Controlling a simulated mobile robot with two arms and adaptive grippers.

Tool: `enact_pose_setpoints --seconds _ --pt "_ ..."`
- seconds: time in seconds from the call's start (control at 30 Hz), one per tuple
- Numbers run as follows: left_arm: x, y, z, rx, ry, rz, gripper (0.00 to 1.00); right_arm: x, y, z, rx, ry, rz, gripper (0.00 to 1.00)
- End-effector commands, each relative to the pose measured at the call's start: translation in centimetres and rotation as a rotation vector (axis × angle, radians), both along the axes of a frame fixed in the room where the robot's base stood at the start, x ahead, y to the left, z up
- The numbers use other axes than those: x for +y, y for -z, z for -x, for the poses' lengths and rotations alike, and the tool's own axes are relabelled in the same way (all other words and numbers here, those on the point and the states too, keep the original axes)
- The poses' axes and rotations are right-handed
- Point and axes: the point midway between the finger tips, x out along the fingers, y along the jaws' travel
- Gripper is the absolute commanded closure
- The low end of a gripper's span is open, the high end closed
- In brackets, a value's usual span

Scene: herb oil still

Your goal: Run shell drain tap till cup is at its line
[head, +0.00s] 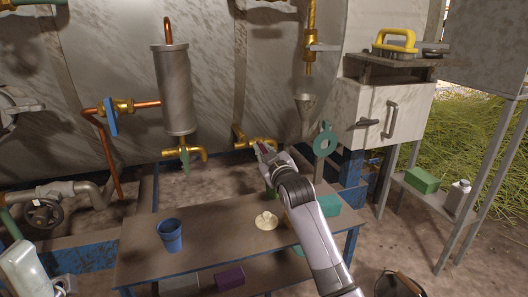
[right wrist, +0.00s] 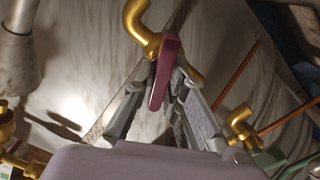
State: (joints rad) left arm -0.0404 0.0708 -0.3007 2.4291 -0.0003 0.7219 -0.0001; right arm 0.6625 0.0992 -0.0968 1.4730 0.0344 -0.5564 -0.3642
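My right gripper (head: 264,152) is at a brass tap (head: 240,140) on the wall of the big metal vessel, behind the bench. In the right wrist view its fingers (right wrist: 162,78) close in on both sides of a purple lever (right wrist: 165,70), in front of the brass pipework (right wrist: 143,22). A blue cup (head: 169,236) stands upright on the left part of the bench, away from this tap. Its inside level and any line cannot be made out. A green thing below my right gripper is mostly hidden by my arm.
The bench (head: 205,220) also holds a cream lidded piece (head: 266,221) and a teal block (head: 329,205). A second brass tap (head: 187,153) hangs below the grey cylinder (head: 174,90). A funnel (head: 305,107) and a teal ring-topped piece (head: 325,140) are near my right arm.

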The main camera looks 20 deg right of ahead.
Motion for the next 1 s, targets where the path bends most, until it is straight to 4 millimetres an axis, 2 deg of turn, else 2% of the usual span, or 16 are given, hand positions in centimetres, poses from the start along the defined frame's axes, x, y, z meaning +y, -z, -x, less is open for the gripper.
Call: enact_pose_setpoints --seconds 0.13,0.63,1.0 --pt "0.0 0.0 0.0 0.000 0.000 0.000 0.28 0.0 0.0 0.0 0.000 0.000 0.000 1.00" --pt "0.1 -0.6 0.2 -0.006 0.001 0.004 0.28 0.0 -0.2 0.0 0.004 -0.001 -0.025 1.00" --pt "0.5 1.6 0.7 0.168 0.008 0.014 0.28 -0.1 -0.6 0.0 0.015 0.000 -0.241 1.00"
